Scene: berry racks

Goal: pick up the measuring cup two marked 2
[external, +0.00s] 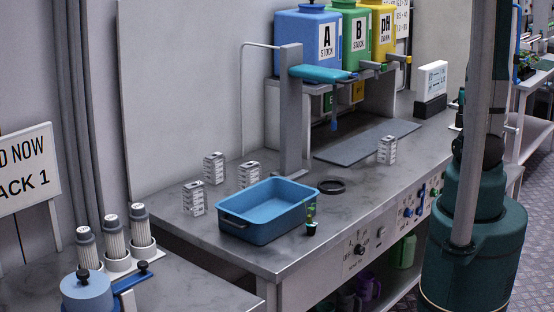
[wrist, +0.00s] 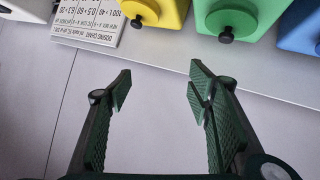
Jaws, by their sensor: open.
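Several small clear cups with dark bands stand on the grey bench in the external view: a back-left cup (external: 213,168), a middle cup (external: 249,174), a front-left cup (external: 194,198) and a right cup (external: 387,149) on its own. Their markings are too small to read, so I cannot tell which is marked 2. My gripper (wrist: 158,90) is open and empty in the wrist view, with its green fingers wide apart. No cup shows there. The gripper is out of frame in the external view.
A blue tub (external: 265,213) sits near the front-left cups, with a black ring (external: 331,187) and small plant (external: 311,222) beside it. A grey post (external: 291,110) with a teal arm stands behind the tub. Blue, green and yellow stock tanks (external: 305,40) stand on a shelf.

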